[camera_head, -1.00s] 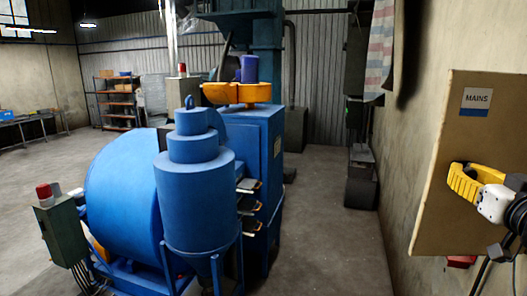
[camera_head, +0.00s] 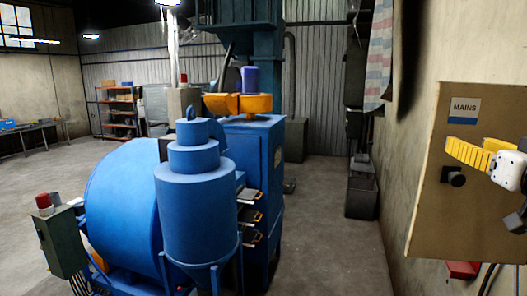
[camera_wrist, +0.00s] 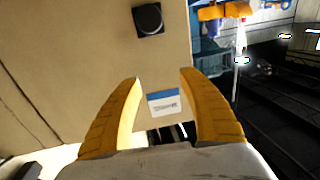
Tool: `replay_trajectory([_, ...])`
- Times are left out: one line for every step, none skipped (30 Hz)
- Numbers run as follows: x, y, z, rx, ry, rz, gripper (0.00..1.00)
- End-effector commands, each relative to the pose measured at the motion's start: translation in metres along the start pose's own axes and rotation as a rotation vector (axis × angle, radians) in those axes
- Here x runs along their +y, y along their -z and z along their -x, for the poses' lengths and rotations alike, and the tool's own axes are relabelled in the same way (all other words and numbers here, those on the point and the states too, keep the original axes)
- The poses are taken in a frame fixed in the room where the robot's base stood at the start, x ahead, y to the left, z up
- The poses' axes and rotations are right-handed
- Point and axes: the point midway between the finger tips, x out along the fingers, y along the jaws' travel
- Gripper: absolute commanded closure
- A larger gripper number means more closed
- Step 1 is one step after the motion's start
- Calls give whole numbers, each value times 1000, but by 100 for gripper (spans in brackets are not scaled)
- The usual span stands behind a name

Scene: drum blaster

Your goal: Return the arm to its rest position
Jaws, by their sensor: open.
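My gripper (camera_wrist: 160,82) shows in the wrist view with its two yellow fingers spread apart and nothing between them. Beyond the fingers are the tan mains panel (camera_wrist: 80,60), its black knob (camera_wrist: 148,20) and its white and blue MAINS label (camera_wrist: 164,103). In the head view my gripper (camera_head: 470,150) is at the right, in front of the mains panel (camera_head: 430,215). The knob (camera_head: 453,177) shows just below the yellow fingers, and the label (camera_head: 464,111) is above them. I cannot tell the exact gap between fingers and panel.
A large blue drum machine (camera_head: 125,205) with a blue cyclone (camera_head: 197,205) fills the centre left. A green control box (camera_head: 60,240) with a red lamp stands at its left. Bare floor (camera_head: 320,215) lies between machine and right wall. Shelves (camera_head: 118,110) stand far back.

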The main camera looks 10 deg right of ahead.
Motion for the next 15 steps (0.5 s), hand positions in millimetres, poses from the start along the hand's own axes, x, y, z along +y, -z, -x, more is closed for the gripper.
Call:
replay_trajectory([0,8,0,0,0,0,51])
replay_trajectory([0,12,0,0,0,0,51])
replay_trajectory([0,16,0,0,0,0,51])
replay_trajectory([0,19,0,0,0,0,51])
replay_trajectory([0,22,0,0,0,0,51])
replay_trajectory([0,24,0,0,0,0,51])
replay_trajectory([0,25,0,0,0,0,51])
replay_trajectory([0,25,0,0,0,0,51])
replay_trajectory([0,26,0,0,0,0,51])
replay_trajectory([0,26,0,0,0,0,51])
replay_trajectory([0,26,0,0,0,0,51])
replay_trajectory([0,26,0,0,0,0,51])
replay_trajectory([0,26,0,0,0,0,51])
replay_trajectory([0,26,0,0,0,0,51])
replay_trajectory([0,26,0,0,0,0,51])
